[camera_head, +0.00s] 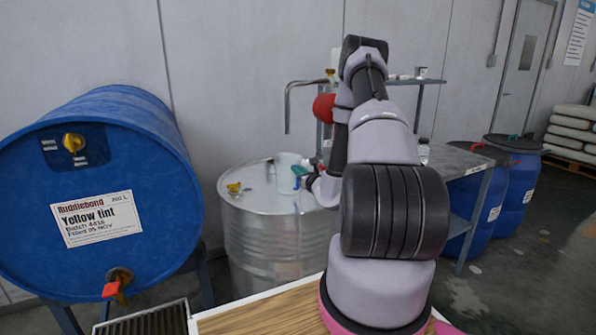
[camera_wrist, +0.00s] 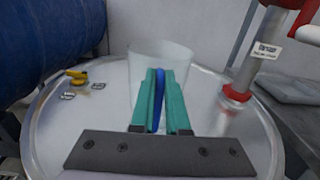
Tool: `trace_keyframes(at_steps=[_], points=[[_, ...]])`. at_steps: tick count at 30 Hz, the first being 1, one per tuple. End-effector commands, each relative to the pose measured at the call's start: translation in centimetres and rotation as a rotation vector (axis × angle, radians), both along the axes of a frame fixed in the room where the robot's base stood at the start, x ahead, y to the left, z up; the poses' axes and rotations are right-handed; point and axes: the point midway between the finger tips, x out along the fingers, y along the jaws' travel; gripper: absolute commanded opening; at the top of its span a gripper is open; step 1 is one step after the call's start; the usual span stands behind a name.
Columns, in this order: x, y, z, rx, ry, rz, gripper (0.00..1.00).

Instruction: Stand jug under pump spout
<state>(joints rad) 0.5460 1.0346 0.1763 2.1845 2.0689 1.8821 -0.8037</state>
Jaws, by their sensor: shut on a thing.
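The jug (camera_head: 286,176) is pale and translucent, upright, with a blue handle (camera_wrist: 158,98). My gripper (camera_wrist: 160,76) has green fingers shut on that handle; in the head view my gripper (camera_head: 301,172) is at the jug's right side. The jug (camera_wrist: 146,56) is over the lid of a steel drum (camera_head: 258,232); I cannot tell whether its base touches the lid. The pump spout (camera_head: 287,112) is a grey pipe bent downward, its open end above the jug in the head view. How well they line up in depth is unclear. The spout is not seen in the wrist view.
The pump's upright tube with a red collar (camera_wrist: 238,92) rises from the lid right of the jug. A yellow bung (camera_head: 234,188) is on the lid at left. A large blue drum (camera_head: 150,190) lies to the left. A grey bench (camera_head: 462,160) stands at right.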

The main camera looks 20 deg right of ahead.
Motion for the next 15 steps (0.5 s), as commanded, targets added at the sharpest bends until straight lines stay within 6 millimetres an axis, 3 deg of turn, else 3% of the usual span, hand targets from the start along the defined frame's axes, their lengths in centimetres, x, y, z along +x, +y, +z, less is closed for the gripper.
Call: trace_keyframes(at_steps=[8,9,11,15], points=[[0.02,-0.03,-0.21,0.0,-0.001,0.0,0.0],[0.02,-0.05,-0.18,0.0,-0.001,-0.001,0.24],[0.02,-0.05,-0.16,0.0,-0.001,-0.001,0.43],[0.02,-0.03,-0.15,0.0,-0.001,0.0,0.43]])
